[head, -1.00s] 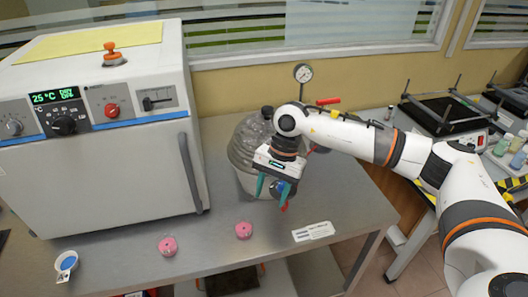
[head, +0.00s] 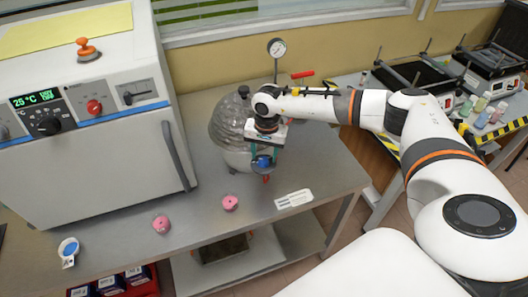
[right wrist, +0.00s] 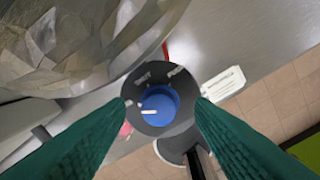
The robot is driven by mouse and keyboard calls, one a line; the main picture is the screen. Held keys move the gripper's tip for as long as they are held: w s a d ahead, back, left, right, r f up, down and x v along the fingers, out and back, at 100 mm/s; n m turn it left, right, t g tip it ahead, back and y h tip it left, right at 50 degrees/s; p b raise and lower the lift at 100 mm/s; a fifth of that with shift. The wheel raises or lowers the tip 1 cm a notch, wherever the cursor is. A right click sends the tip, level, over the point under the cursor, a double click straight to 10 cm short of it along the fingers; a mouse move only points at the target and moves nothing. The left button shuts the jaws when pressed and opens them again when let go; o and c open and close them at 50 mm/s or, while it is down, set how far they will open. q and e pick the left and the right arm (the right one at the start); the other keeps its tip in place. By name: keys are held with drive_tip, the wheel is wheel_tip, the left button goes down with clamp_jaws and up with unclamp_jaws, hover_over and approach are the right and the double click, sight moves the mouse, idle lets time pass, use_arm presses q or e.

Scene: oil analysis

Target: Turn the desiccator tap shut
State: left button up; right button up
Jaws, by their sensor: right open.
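The desiccator (head: 228,120), a clear vessel with a faceted look, stands on the metal bench right of the oven; part of it is at upper left in the right wrist view (right wrist: 60,45). Its tap is a blue knob (right wrist: 160,101) on a dark round dial (right wrist: 150,80) with white lettering. The upper-left word looks like SHUT; the upper-right word is hard to read. A white mark on the knob lies toward the left. My right gripper (head: 264,163) is open, with teal fingers on either side of the knob. Contact with it cannot be told. My left gripper is out of view.
A white oven (head: 85,130) stands to the left. A pressure gauge (head: 276,48) and a red handle (head: 302,75) are behind my right arm. Two pink pieces (head: 230,202) and a white label card (head: 293,199) lie near the front edge. The bench between them is clear.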

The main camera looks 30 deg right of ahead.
drive_tip(key=shift+f, duration=0.7)
drive_tip(key=c, duration=1)
drive_tip(key=shift+o, duration=0.2)
